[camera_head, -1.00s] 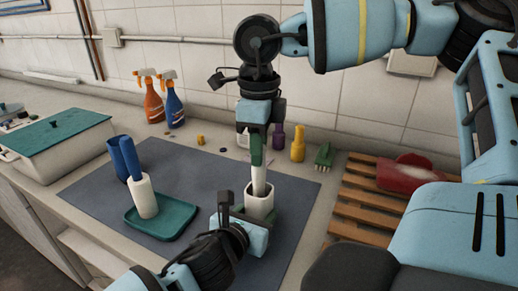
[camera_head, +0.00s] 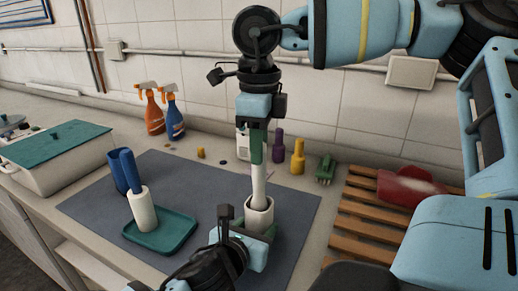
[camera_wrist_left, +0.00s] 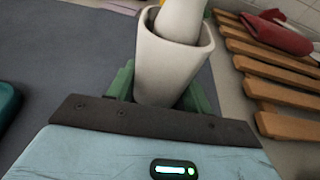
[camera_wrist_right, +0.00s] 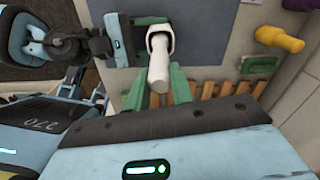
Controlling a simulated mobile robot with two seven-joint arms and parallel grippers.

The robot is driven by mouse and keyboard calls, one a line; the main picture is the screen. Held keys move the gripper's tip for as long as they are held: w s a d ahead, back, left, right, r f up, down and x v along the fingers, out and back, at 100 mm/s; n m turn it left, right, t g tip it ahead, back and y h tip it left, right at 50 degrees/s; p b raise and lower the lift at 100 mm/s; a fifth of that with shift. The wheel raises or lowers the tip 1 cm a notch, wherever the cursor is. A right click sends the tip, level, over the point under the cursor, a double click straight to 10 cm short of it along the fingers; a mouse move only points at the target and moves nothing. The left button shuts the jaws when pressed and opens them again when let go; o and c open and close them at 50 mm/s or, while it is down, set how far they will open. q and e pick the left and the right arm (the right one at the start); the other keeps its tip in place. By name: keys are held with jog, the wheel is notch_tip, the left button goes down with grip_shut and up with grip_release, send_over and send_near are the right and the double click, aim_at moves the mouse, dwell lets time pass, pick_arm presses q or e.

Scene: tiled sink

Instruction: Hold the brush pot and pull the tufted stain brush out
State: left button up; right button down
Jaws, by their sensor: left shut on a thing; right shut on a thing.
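The off-white brush pot (camera_head: 260,218) stands upright on the grey mat, between the green fingers of my left gripper (camera_head: 258,230). It fills the left wrist view (camera_wrist_left: 160,75). The tufted stain brush (camera_head: 259,185) rises from the pot's mouth as a pale, near-upright shaft. It also shows in the left wrist view (camera_wrist_left: 182,18) and the right wrist view (camera_wrist_right: 158,72). My right gripper (camera_head: 257,158) is above the pot, its green fingers shut on the brush's upper part. The brush's lower end is hidden inside the pot.
Spray bottles (camera_head: 172,112), small bottles (camera_head: 298,157) and a green brush (camera_head: 325,168) stand behind. A wooden rack (camera_head: 365,225) with a red item (camera_head: 405,187) lies right.

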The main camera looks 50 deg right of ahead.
jog(key=shift+r, duration=1.8)
pick_arm(q)
jog(key=o, duration=1.1)
jog(key=shift+c, duration=0.2)
jog(key=v, duration=1.2)
jog(key=shift+r, duration=0.1)
